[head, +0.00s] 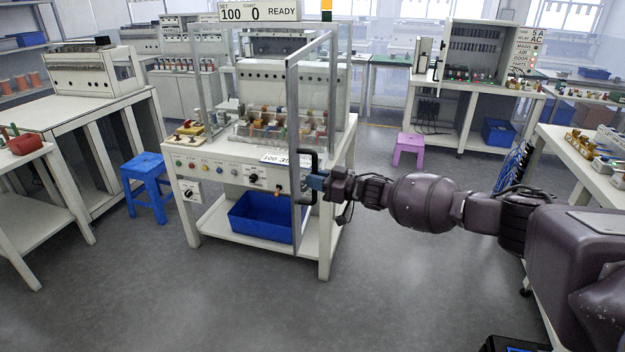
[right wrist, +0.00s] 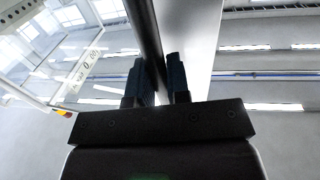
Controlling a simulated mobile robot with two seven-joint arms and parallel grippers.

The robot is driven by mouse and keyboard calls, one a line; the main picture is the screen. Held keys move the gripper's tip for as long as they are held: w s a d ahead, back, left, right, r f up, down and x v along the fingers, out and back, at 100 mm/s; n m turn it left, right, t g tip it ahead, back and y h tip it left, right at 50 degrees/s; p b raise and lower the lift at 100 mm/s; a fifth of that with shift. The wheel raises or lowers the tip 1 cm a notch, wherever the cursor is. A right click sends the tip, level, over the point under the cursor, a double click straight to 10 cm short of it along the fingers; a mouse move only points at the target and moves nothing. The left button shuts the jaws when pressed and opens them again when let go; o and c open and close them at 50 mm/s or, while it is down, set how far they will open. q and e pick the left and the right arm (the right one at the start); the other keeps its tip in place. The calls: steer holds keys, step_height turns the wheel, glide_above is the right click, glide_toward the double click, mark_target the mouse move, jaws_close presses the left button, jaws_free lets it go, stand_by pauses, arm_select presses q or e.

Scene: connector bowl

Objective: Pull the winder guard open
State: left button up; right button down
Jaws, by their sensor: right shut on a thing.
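The winder guard (head: 293,120) is a clear panel in a grey metal frame on the front of the winder bench. It stands swung out at an angle, its near upright edge toward me and its far edge at the machine's right side. A black bar handle (head: 315,158) sits on the near upright. My right gripper (head: 314,183) is shut on this handle. In the right wrist view the two fingers (right wrist: 160,82) lie on either side of the dark handle bar (right wrist: 146,40), beside the pale frame (right wrist: 190,40). My left gripper is not in view.
The winder bench (head: 220,160) has knobs on its front and a blue bin (head: 262,217) on its lower shelf. A blue stool (head: 147,185) stands left, a pink stool (head: 408,148) behind right. A side table (head: 575,150) is at right. The floor in front is clear.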

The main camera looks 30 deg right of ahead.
steer(key=shift+w+d+r, duration=0.15)
steer(key=shift+d+r, duration=0.05)
steer(key=shift+r, duration=0.1)
steer(key=c, duration=1.3)
jaws_free()
steer(key=shift+o, duration=1)
steer(key=shift+f, duration=0.15)
steer(key=shift+f, duration=0.1)
steer(key=v, duration=1)
steer(key=shift+s+d+b, duration=0.2)
steer(key=shift+s+b, duration=0.15)
steer(key=shift+b, duration=0.05)
